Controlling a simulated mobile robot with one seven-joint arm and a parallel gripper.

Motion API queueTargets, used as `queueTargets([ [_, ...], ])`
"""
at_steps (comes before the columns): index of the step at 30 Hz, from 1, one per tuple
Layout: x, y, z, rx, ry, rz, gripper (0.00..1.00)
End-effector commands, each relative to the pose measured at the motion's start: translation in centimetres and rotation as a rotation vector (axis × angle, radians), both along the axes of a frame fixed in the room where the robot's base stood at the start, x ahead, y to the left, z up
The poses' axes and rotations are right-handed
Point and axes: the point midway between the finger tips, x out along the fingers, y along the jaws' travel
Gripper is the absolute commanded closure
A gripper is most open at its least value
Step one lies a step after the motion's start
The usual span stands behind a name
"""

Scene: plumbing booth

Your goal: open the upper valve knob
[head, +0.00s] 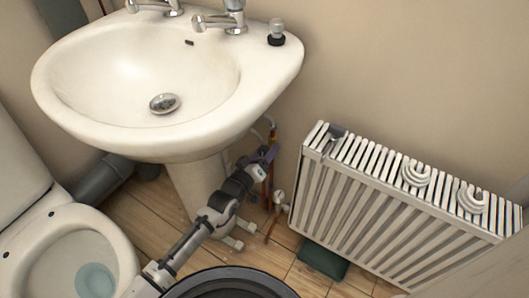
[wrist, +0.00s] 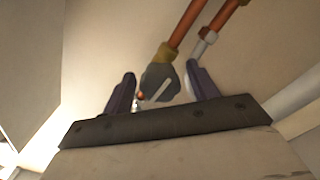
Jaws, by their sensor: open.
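My gripper (head: 268,154) reaches under the right side of the sink, by the copper pipes. In the wrist view my gripper (wrist: 162,84) is open, with one dark finger at each side. A grey valve knob (wrist: 158,80) with a pale strip shows between the fingers, below a brass fitting (wrist: 166,54) on a copper pipe (wrist: 190,22). I cannot tell whether a finger touches the knob. In the head view I cannot make this knob out beside my gripper. A small whitish valve (head: 279,197) shows lower down, near the radiator.
A white radiator (head: 390,200) stands right of the pipes. A toilet (head: 70,255) is at lower left. A second copper pipe (wrist: 221,18) runs close by on the right.

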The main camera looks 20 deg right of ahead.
Motion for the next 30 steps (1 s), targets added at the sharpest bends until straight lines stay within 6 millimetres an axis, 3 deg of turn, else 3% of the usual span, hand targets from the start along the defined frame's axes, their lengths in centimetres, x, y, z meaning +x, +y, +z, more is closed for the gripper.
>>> queueTargets([
  [5,-0.8,1.2,0.0,0.004,-0.002,0.001,0.41],
  [21,-7.4,9.7,0.1,0.003,0.001,0.002,0.41],
  [30,-8.5,10.9,0.0,0.0,0.0,0.0,0.41],
])
